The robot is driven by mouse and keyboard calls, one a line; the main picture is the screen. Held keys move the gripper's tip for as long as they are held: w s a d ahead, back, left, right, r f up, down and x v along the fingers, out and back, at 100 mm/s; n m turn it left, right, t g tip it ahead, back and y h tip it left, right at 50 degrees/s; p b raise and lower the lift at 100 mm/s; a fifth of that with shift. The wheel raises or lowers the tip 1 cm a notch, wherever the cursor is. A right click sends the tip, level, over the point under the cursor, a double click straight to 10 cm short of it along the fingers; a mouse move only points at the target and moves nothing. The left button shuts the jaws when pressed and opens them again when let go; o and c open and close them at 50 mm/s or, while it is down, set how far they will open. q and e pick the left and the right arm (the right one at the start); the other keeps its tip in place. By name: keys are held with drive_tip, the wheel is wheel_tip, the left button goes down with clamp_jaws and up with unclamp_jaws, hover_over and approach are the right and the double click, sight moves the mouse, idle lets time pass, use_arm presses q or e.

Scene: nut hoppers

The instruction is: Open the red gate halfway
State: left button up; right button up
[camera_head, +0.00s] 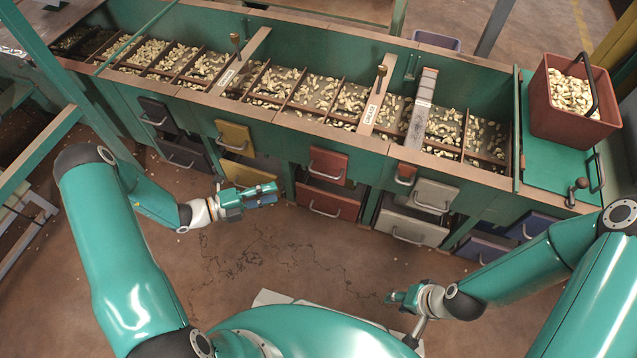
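A red gate (328,165) with a pale bar handle hangs on the front of the green hopper bench, near its middle. A red drawer (330,201) with its own handle sits just below it. My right gripper (391,297) is low over the floor at centre right, pointing left, away from the bench. Neither holds anything visible. I cannot tell how far their fingers are apart.
A yellow gate (233,136) and dark gate (157,115) are left of the red one; a pale gate (436,194) is right. The hopper trough (280,67) holds nuts. A red bucket (572,123) of nuts stands at right. The floor before the bench is clear.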

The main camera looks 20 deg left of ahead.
sight(323, 174)
use_arm(q)
drive_tip(key=b+x, duration=0.1)
drive_tip(key=x, duration=0.4)
drive_tip(key=b+x, duration=0.2)
drive_tip(key=x, duration=0.4)
drive_tip(key=b+x, duration=0.1)
drive_tip(key=x, duration=0.4)
drive_tip(key=shift+w+r, duration=0.15)
drive_tip(key=shift+w, duration=0.4)
drive_tip(key=shift+a, duration=0.1)
clamp_jaws()
drive_tip(key=shift+n, duration=0.3)
